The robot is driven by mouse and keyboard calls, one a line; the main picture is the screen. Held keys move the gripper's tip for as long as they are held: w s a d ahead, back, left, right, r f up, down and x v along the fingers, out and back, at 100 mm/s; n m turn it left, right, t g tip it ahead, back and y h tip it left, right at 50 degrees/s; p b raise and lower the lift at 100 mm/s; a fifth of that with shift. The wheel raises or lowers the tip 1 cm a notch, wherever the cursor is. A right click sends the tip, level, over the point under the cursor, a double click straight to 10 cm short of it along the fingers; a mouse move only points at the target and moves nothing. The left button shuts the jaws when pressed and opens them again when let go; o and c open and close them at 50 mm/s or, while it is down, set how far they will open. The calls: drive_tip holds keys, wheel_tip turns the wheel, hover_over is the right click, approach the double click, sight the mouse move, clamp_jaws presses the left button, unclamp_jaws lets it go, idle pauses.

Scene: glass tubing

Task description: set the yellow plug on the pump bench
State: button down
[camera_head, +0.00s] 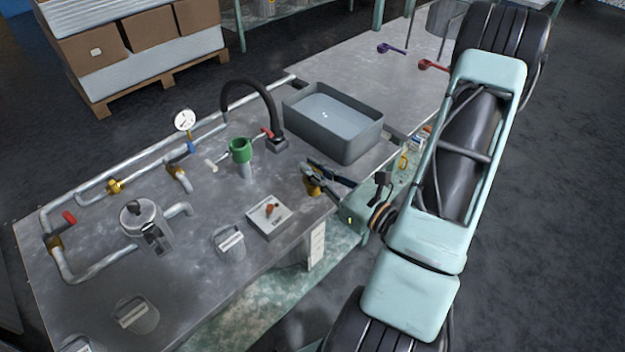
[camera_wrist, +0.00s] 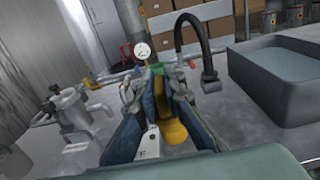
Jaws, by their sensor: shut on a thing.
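My gripper (camera_head: 313,172) reaches in from the right over the pump bench (camera_head: 205,265), a grey metal top with pipework. It also shows in the wrist view (camera_wrist: 166,84), its two blue-grey fingers close together. It is shut on the yellow plug (camera_head: 311,187), which shows between and below the fingers in the wrist view (camera_wrist: 173,131). The fingers hide part of the plug. The plug is near the front right part of the bench, below the grey basin. I cannot tell whether its underside touches the top.
A green funnel-topped pipe (camera_head: 240,151) and a black curved hose (camera_head: 262,90) stand left of my gripper. The grey basin (camera_head: 352,146) stands behind it. A white switch plate (camera_head: 268,216) lies in front left. Purple and red valve handles (camera_head: 390,49) lie on the far table.

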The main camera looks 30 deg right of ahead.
drive_tip(key=w+d+f+b, duration=0.1)
drive_tip(key=w+f+b, duration=0.2)
drive_tip(key=f, duration=0.1)
drive_tip(key=w+d+f+b, duration=0.1)
drive_tip(key=w+f+b, duration=0.2)
drive_tip(key=b, duration=0.1)
drive_tip(key=w+d+f+b, duration=0.2)
drive_tip(key=w+f+b, duration=0.2)
drive_tip(key=shift+d+f, duration=0.1)
drive_tip(key=shift+f, duration=0.25)
drive_tip(key=shift+r, duration=0.1)
drive_tip(key=c, duration=2.5)
unclamp_jaws()
drive_tip(key=shift+f, duration=0.2)
drive_tip(key=o, duration=0.5)
drive_tip(key=shift+r, duration=0.1)
